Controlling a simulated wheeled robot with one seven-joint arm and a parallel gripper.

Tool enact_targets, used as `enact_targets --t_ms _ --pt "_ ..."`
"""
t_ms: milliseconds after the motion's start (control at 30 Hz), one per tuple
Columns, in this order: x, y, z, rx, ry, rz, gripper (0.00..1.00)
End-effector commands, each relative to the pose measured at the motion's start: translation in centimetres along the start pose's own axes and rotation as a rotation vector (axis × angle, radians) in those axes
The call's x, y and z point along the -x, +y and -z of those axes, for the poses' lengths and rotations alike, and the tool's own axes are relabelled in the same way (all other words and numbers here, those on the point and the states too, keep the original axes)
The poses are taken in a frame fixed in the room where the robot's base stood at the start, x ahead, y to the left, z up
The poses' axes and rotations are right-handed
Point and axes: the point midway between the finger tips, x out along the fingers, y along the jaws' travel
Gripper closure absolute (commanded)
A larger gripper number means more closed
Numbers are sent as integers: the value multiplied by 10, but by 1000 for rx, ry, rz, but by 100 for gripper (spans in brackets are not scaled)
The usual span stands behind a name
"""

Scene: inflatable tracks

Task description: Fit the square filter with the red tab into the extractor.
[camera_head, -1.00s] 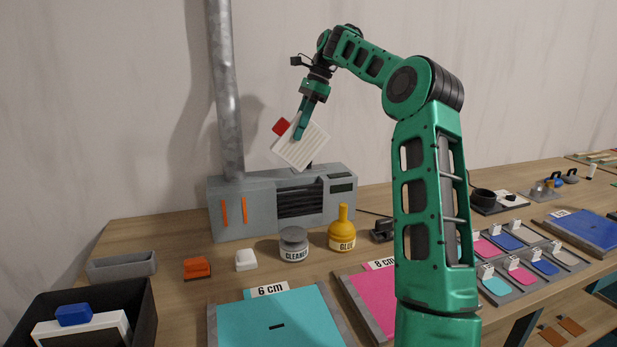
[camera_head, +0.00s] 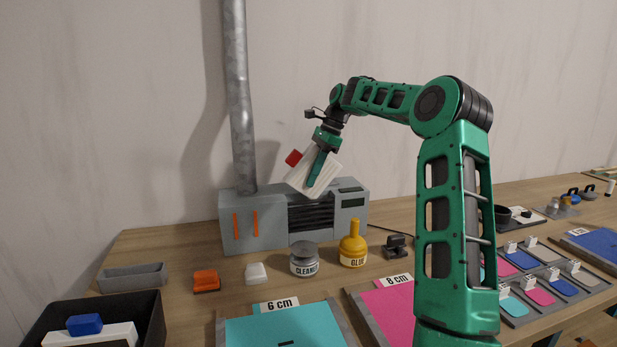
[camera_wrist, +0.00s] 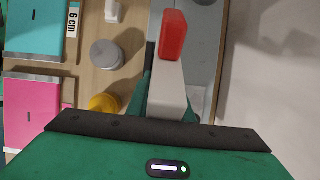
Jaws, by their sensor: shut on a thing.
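The square filter (camera_head: 328,178) is white and ribbed, with a red tab (camera_head: 293,157) at its upper left corner. My gripper (camera_head: 316,168) is shut on the filter and holds it tilted, in front of or above the extractor. In the wrist view the red tab (camera_wrist: 172,36) and the filter's pale edge (camera_wrist: 167,92) show between my fingers. The extractor (camera_head: 270,222) is a grey box with two orange strips at its left, a dark slatted opening (camera_head: 312,216) in its middle and a duct rising behind. The filter hides part of its top edge.
A cleaner jar (camera_head: 304,262) and yellow glue bottle (camera_head: 353,246) stand in front of the extractor. An orange block (camera_head: 206,281) and white block (camera_head: 256,273) lie left of them. A black bin (camera_head: 152,312) at front left holds a white piece with a blue tab (camera_head: 84,325).

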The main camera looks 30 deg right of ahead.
Motion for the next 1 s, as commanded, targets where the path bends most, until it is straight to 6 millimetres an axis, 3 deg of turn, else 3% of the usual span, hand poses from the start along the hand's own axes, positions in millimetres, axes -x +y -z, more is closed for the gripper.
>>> enact_targets --t_ms 833,867,900,1000 --pt "-7 -1 1 10 1 13 100" --pt "-7 -1 1 9 1 13 73" --pt "-7 -1 1 9 1 13 63" --pt "-7 -1 1 9 1 13 61"
